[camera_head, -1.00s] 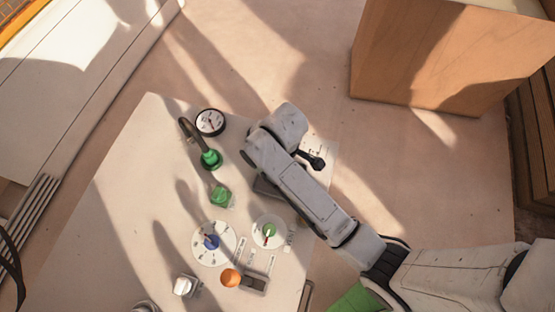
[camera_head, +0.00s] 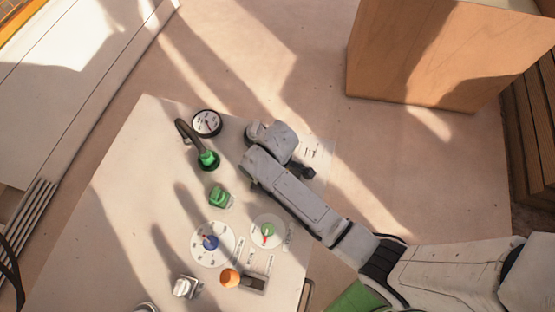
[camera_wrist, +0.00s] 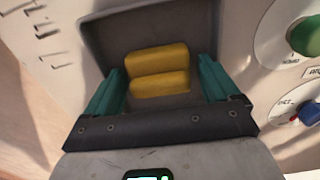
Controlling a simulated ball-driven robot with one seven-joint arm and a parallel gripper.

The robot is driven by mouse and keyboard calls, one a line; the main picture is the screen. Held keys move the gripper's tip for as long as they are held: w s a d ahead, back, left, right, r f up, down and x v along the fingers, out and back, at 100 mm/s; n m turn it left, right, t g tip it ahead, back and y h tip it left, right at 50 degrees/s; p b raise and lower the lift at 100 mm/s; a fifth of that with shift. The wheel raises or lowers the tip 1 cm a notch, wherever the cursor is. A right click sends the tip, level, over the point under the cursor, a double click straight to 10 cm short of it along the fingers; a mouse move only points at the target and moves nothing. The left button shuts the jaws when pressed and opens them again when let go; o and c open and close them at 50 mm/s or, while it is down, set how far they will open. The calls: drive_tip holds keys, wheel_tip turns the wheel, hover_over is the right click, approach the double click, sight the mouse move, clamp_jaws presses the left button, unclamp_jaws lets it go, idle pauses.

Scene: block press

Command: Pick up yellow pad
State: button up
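The yellow pad (camera_wrist: 158,58) shows in the wrist view as two yellow blocks or halves, one above the other, in a grey recessed tray (camera_wrist: 100,38). My gripper (camera_wrist: 160,68) is open, with one teal finger left of the yellow and one right of it. A gap shows between the yellow and each finger, so nothing is held. I cannot tell how far the fingertips are above the tray floor. In the head view my arm covers the pad and the tray.
The pale panel (camera_head: 130,205) also carries a round gauge (camera_head: 206,123), a green lever (camera_head: 208,159), a green block (camera_head: 219,196), a blue-knob dial (camera_head: 212,243), a green-knob dial (camera_head: 267,231) and an orange knob (camera_head: 229,278). A wooden box (camera_head: 430,60) stands behind.

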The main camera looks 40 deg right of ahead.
drive_tip(key=c, duration=0.9)
drive_tip(key=shift+r, duration=0.2)
drive_tip(key=shift+r, duration=0.2)
wheel_tip(320, 180, up, 2)
drive_tip(key=shift+r, duration=0.2)
drive_tip(key=s+a+r, duration=0.1)
drive_tip(key=s+r, duration=0.9)
drive_tip(key=s, duration=0.4)
drive_tip(key=shift+a, duration=0.25)
